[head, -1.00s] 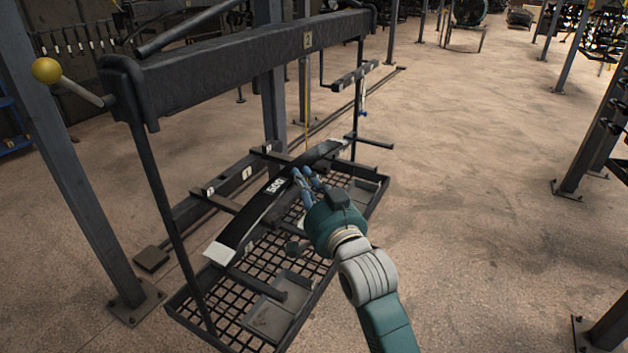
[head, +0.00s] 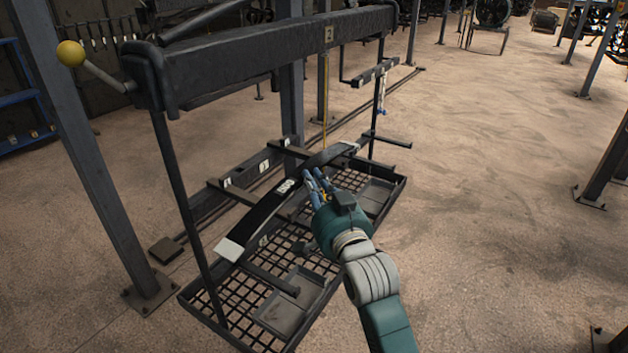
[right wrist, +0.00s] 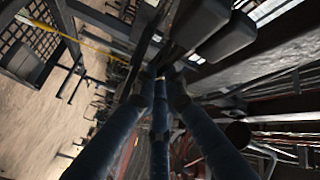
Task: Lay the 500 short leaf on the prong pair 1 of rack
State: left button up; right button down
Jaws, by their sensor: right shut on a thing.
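The 500 short leaf (head: 262,213) is a dark, slightly bowed strip with pale ends and a white "500" in the head view. My right gripper (head: 312,180) is shut on its near edge around the middle. The leaf lies across the prongs of the rack's low bar (head: 247,171), which carries small white number tags. I cannot tell whether the leaf touches the prongs or hangs just above them. In the right wrist view my blue fingers (right wrist: 160,75) come together, but the leaf is hard to make out. My left gripper is not in view.
A mesh tray (head: 240,296) with shallow pans lies below the leaf. A thick overhead beam (head: 270,50) tagged 2 spans above, with thin uprights at both ends. A yellow-knobbed lever (head: 71,53) is at upper left. The floor on the right is open.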

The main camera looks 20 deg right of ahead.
jog(key=c, duration=1.7)
grip_release()
jog(key=shift+s+r, duration=0.1)
jog(key=shift+r, duration=0.3)
jog(key=shift+c, duration=0.2)
jog(key=shift+s, duration=0.1)
jog(key=s, duration=1.2)
jog(key=shift+f, duration=0.4)
jog(key=shift+a, duration=0.1)
